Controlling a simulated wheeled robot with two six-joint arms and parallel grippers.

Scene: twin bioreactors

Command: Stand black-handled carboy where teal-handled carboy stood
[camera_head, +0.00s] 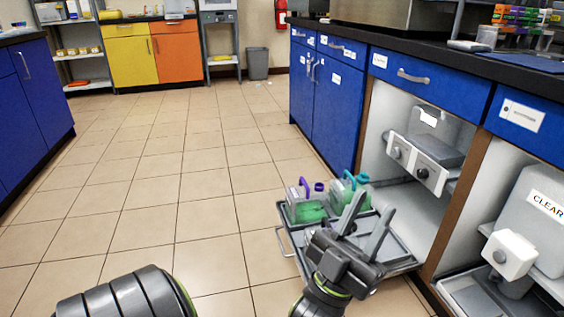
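A carboy with a teal handle (348,183) and teal cap stands at the back of a pulled-out grey tray (402,262), partly hidden by my gripper. Beside it on the left stands a carboy with a purple handle and cap and green contents (308,212). I cannot make out a black-handled carboy. My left gripper (368,212) is in front of the teal-handled carboy in this view, its two fingers apart with nothing visible between them. Whether it touches the carboy cannot be told. My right gripper is not in view.
The tray sticks out low from an open blue cabinet, its handle (284,242) towards the floor. A grey-white unit (425,155) sits above it inside. A vessel labelled CLEAR (540,215) stands in the right bay. The tiled floor (170,180) at left is clear.

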